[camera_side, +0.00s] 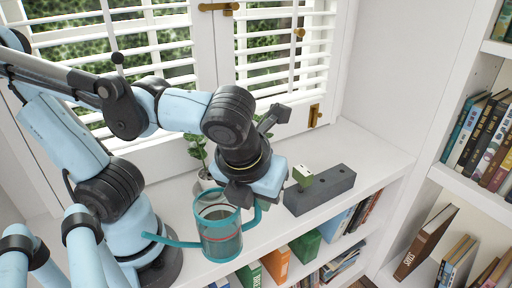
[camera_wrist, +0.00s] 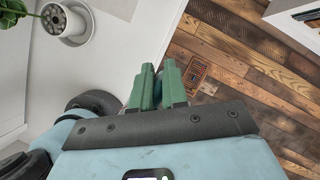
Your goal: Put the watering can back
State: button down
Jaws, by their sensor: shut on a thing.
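The watering can (camera_side: 220,240) is see-through with teal bands, a teal spout pointing left and a teal handle at its right. It is upright at the front edge of the white shelf top; I cannot tell whether it touches the surface. My gripper (camera_side: 252,197) is above and right of its body, shut on the handle, and its jaws partly cover the grip. In the wrist view, the green fingers of my gripper (camera_wrist: 158,75) are close together, and the can is mostly hidden behind them.
A potted plant (camera_side: 206,180) stands behind the can, and also shows in the wrist view (camera_wrist: 66,22). Books fill the shelves below and right. Shutters (camera_side: 150,45) stand behind.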

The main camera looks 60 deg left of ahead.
jog(key=shift+w+a+f, duration=1)
jog(key=shift+a+f, duration=0.4)
jog(key=shift+f, duration=0.3)
jog(key=shift+w+a+f, duration=1)
jog(key=shift+a+f, duration=0.4)
jog(key=shift+f, duration=0.25)
jog(key=shift+w+a+f, duration=1)
jog(key=shift+a+f, duration=0.4)
jog(key=shift+f, duration=0.3)
jog(key=c, duration=1.1)
grip_release()
jog(key=shift+f, duration=0.15)
jog(key=shift+c, duration=0.2)
